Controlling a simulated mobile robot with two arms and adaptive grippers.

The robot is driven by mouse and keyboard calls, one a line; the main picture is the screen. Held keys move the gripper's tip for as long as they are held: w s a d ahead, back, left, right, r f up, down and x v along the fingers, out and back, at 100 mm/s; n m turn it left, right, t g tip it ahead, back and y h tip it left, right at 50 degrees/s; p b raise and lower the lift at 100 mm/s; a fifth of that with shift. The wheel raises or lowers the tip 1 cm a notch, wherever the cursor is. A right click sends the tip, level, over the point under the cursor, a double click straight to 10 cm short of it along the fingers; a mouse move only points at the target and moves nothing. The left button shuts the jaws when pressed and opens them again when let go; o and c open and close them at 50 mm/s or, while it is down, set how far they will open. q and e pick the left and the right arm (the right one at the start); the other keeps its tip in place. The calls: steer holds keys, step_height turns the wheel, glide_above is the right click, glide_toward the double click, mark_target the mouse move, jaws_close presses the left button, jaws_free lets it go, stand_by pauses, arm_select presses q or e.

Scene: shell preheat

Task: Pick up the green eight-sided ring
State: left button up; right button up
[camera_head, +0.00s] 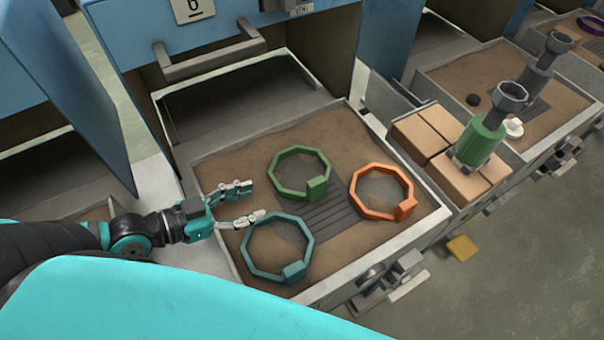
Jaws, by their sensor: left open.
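The green eight-sided ring (271,176) lies flat in the sand-filled tray (421,236), towards its back middle. It has a small block at its lower right corner. My left gripper (259,199) is open and empty, reaching in from the left over the tray. Its fingertips point right, just left of the green ring and apart from it in the picture. A teal ring (311,247) lies in front of the gripper, and the lower finger is near its top edge. An orange ring (355,181) lies to the right. My right gripper is not in view.
A blue cabinet with a grey handle (211,62) stands behind the tray. On the right are tan blocks (423,137), a green cylinder tool (476,141) and a second sand tray (561,89). A yellow piece (462,248) lies on the floor.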

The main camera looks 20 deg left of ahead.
mark_target(308, 185)
arm_select(q)
steer(key=shift+w+f, duration=0.35)
steer(key=shift+f, duration=0.05)
steer(key=x, duration=1)
steer(key=shift+w+d+b, duration=0.3)
steer(key=shift+p+x, duration=0.4)
steer(key=shift+x, duration=2.7)
steer(key=shift+s+f, duration=0.15)
steer(key=shift+f, duration=0.05)
jaws_close()
steer(key=shift+r, duration=0.1)
